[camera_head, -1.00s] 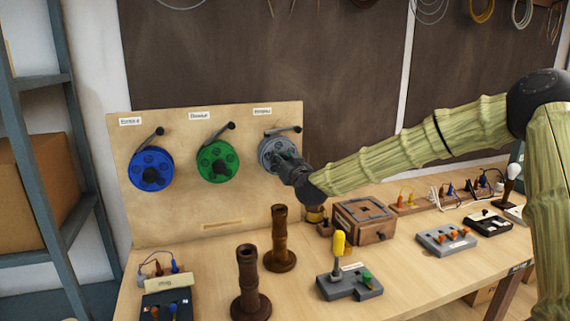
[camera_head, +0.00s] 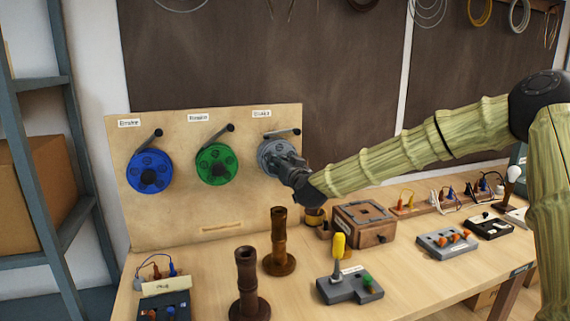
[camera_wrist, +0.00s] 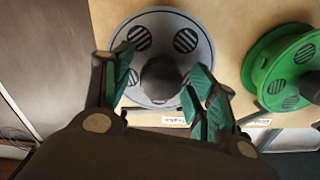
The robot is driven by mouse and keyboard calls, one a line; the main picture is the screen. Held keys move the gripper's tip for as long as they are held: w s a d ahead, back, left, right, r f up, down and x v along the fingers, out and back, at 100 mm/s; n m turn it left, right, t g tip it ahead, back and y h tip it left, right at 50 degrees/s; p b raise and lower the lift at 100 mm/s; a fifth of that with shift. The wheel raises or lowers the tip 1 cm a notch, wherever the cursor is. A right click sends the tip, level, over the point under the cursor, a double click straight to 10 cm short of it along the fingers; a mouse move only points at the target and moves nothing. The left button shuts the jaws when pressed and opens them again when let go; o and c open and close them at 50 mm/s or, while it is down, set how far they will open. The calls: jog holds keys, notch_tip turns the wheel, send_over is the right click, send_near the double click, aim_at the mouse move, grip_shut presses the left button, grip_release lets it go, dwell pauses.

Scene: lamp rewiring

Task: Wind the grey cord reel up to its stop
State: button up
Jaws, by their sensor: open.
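The grey cord reel (camera_head: 268,152) hangs at the right of the upright wooden panel. Its crank arm sticks out to the upper right and ends in a dark knob (camera_head: 298,132). My gripper (camera_head: 292,165) is in front of the reel and hides its lower right part. In the wrist view the reel (camera_wrist: 187,42) faces me with a dark round hub (camera_wrist: 160,78) at its centre. My gripper (camera_wrist: 165,90) is open, with its teal-padded fingers on either side of the hub. I cannot tell whether they touch it.
A green reel (camera_head: 217,165) and a blue reel (camera_head: 149,172) hang to the left on the same panel (camera_head: 215,245).

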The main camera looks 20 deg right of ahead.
jog(key=s, duration=1.2)
jog(key=shift+d, duration=0.25)
